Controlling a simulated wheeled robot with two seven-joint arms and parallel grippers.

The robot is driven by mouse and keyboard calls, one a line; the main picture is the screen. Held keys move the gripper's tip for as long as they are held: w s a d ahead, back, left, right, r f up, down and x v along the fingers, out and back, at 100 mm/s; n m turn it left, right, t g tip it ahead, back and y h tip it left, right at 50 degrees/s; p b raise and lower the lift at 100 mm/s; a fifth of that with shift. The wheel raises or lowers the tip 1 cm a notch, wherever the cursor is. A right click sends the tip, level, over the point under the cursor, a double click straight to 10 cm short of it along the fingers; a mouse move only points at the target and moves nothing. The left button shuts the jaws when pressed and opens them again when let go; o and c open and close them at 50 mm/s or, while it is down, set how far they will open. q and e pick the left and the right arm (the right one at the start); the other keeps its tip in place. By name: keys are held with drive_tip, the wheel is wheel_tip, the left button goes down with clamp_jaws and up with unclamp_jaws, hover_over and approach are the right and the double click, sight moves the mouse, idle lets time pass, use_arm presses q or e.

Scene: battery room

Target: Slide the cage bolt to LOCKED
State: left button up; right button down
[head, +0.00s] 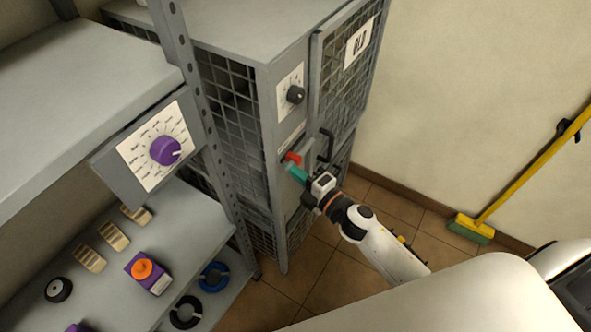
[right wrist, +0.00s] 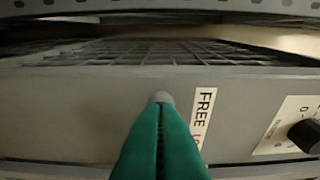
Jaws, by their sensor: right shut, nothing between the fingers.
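The cage (head: 262,80) is a grey mesh cabinet with a door (head: 345,75) at its right. A red part (head: 292,157), apparently the bolt's handle, shows on the front post just beyond my right gripper's fingertips (head: 297,173). My right gripper is shut and empty, its green fingers pointing at the post. In the right wrist view, the shut fingers (right wrist: 160,140) cover the middle, and a grey rounded end (right wrist: 161,97) shows just past their tips; contact is unclear. A white label (right wrist: 202,115) reads FREE, with red letters partly hidden by the fingers. My left gripper is not in view.
A black knob (head: 295,94) on a white plate sits above the bolt. A black door handle (head: 326,143) is close right of my gripper. A shelf unit (head: 60,110) with a purple dial (head: 165,151) stands left. A broom (head: 472,228) leans at the right wall.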

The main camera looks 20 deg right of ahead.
drive_tip(key=w+d, duration=0.3)
drive_tip(key=d, duration=0.2)
drive_tip(key=shift+w+b, duration=0.3)
drive_tip(key=shift+w, duration=0.1)
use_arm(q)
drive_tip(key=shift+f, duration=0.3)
use_arm(e)
drive_tip(key=shift+r, duration=0.1)
